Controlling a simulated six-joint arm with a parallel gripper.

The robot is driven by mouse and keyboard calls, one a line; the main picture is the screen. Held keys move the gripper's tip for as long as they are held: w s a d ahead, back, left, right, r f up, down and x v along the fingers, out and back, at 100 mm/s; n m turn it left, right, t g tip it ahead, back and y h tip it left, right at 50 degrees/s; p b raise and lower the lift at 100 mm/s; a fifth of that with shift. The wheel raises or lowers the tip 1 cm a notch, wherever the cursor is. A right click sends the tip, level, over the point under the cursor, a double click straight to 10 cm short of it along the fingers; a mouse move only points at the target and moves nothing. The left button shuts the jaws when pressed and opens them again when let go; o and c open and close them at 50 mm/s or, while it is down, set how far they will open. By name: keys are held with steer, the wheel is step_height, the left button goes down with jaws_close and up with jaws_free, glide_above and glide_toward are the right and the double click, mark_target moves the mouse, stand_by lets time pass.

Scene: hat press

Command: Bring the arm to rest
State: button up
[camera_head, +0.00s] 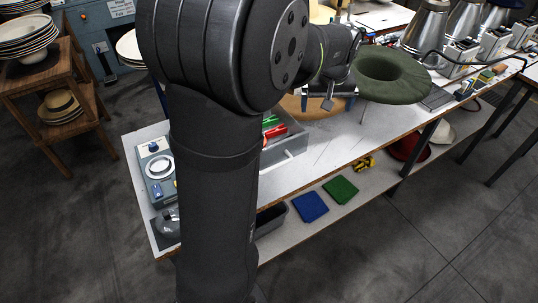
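My gripper (343,78) is at the upper middle, at the end of my dark arm, which fills the left centre of the view. A dark green felt hat (388,94) with a round, sunken-looking middle is just right of my gripper, over the workbench. The gripper overlaps the hat's left edge in the picture. I cannot tell whether the fingers touch or grip the brim, and the fingertips are too small to read.
The long workbench (330,137) carries a grey tray (290,146) with red and green items and a device (156,168) at left. Metal kettles (425,25) stand at the back right. Folded blue (310,206) and green (340,189) cloths lie on the lower shelf. A wooden rack (60,85) holds hats at left.

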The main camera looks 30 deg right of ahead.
steer(key=s+a+f+m+t+y, duration=0.25)
steer(key=s+a+f+m, duration=0.3)
steer(key=s, duration=0.45)
steer(key=s+a+f+m+t+y, duration=0.1)
steer(key=s+a+f+m+y, duration=0.45)
steer(key=s, duration=0.55)
steer(key=s+a+r+m+t+h, duration=0.25)
steer(key=a+m+t, duration=0.3)
steer(key=m, duration=0.35)
steer(key=s+a+r+m+t+h, duration=0.25)
steer(key=a+m+t+h, duration=0.2)
steer(key=m+t, duration=0.4)
steer(key=w+r+m+g+y, duration=0.1)
steer(key=w, duration=0.9)
steer(key=shift+a+g, duration=0.25)
steer(key=shift+g, duration=0.1)
steer(key=shift+s, duration=0.2)
steer(key=s, duration=0.9)
steer(key=shift+s, duration=0.4)
steer(key=shift+f, duration=0.1)
